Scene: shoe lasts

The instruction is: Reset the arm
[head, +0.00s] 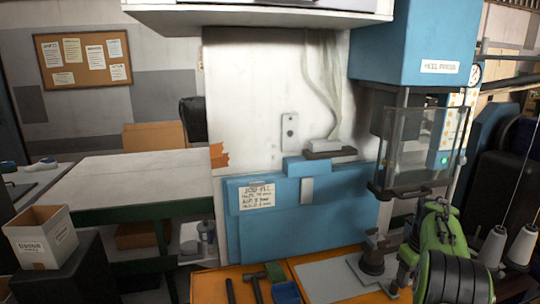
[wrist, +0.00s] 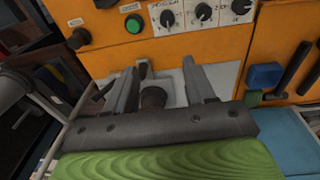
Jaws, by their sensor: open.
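My gripper (wrist: 162,70) shows in the wrist view with its two grey fingers apart and nothing gripped. Beyond and partly between the fingers is a dark round fixture (wrist: 152,96) over a pale plate; I cannot tell how far it is from the fingers. In the head view my green arm (head: 440,242) is folded at the lower right, in front of the press. The fingers cannot be made out clearly there. A dark fixture (head: 372,262) stands on a grey plate (head: 325,280) just left of the arm.
An orange panel (wrist: 205,45) with knobs and a green button lies ahead of the fingers. The blue heel press (head: 412,45) with a clear guard (head: 408,148) stands above the arm. A hammer (head: 255,287) and blue tray (head: 286,292) lie left. Thread cones (head: 523,245) stand right.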

